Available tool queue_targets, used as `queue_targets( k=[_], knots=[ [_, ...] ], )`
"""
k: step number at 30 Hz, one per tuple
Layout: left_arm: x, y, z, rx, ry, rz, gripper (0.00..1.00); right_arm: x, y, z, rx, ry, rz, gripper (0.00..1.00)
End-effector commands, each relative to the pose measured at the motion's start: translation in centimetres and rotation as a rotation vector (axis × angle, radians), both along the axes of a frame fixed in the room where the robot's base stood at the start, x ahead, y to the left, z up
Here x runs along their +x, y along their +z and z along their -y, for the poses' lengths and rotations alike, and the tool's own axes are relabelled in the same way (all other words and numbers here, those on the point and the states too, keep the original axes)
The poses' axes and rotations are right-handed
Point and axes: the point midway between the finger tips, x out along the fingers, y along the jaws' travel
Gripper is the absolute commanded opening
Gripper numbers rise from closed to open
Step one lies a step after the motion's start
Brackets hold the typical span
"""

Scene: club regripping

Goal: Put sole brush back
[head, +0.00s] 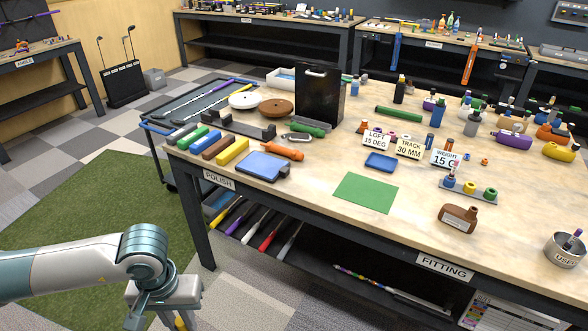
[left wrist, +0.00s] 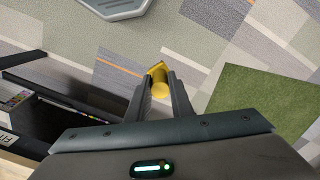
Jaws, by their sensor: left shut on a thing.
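My left gripper (left wrist: 158,79) is shut on a yellow thing (left wrist: 160,89), which shows between its two fingers in the left wrist view. Only a short end of it shows, so I cannot tell whether it is the sole brush. In the head view my left arm comes in at the lower left, with the gripper low beyond the table's front left corner, over the floor. A bit of the yellow thing (head: 181,321) shows at the bottom edge there. My right gripper is not in view.
The worktable (head: 330,225) carries several coloured bars, including a yellow bar (head: 232,152), a blue pad (head: 263,166), an orange tool (head: 282,151), a black box (head: 320,96) and a green mat (head: 365,193). A lower shelf holds several grips. A dark cart (head: 152,150) stands at the left.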

Motion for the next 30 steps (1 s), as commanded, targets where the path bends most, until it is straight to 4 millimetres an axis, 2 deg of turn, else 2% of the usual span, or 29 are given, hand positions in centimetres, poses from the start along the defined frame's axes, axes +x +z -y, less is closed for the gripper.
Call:
queue_targets(
  k=[3, 9, 20, 23, 28, 30],
  knots=[
    [-1.1, -2.4, -0.1, 0.002, 0.004, -0.007, 0.0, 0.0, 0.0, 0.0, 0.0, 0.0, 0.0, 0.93],
    [-1.9, -4.4, -0.3, 0.007, 0.012, -0.003, 0.0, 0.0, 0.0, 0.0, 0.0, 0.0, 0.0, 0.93],
    [-2.0, -4.9, -0.3, 0.008, 0.014, -0.002, 0.0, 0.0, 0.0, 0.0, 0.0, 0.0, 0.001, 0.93],
    [-2.0, -4.9, -0.3, 0.008, 0.014, -0.002, 0.0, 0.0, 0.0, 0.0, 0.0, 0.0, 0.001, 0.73],
    [-2.0, -4.8, -0.3, 0.008, 0.014, -0.001, 0.0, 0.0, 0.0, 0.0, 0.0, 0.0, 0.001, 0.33],
    [-2.0, -4.8, -0.3, 0.008, 0.013, -0.001, 0.0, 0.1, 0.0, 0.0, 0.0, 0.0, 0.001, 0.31]
  ],
)
